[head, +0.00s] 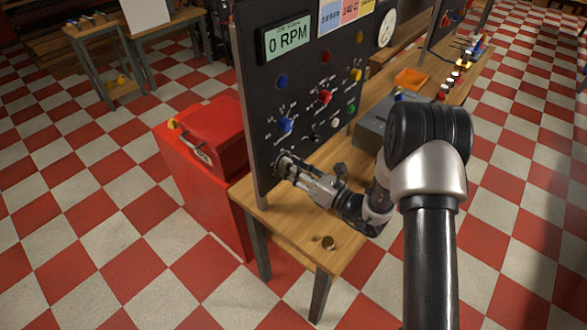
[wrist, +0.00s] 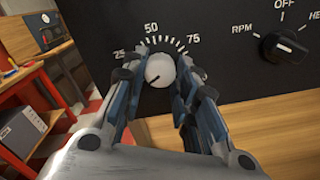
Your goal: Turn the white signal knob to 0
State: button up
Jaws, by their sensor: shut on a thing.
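The white signal knob (wrist: 160,70) is on the black panel in the wrist view, under a scale where 25, 50 and 75 are readable. A short dark mark on its face points to the lower left; the scale there is hidden by a finger. My gripper (wrist: 161,66) has its two fingers shut on the knob's left and right sides. In the head view my gripper (head: 284,166) is at the panel's lower left corner and hides the knob.
A black selector knob (wrist: 284,46) marked RPM and OFF is right of the white knob. The panel (head: 262,100) also carries blue, red, yellow and green controls and a 0 RPM display (head: 286,39). A red cabinet (head: 205,150) stands left of the wooden bench (head: 290,222).

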jog(key=o, duration=1.1)
jog(key=v, duration=1.2)
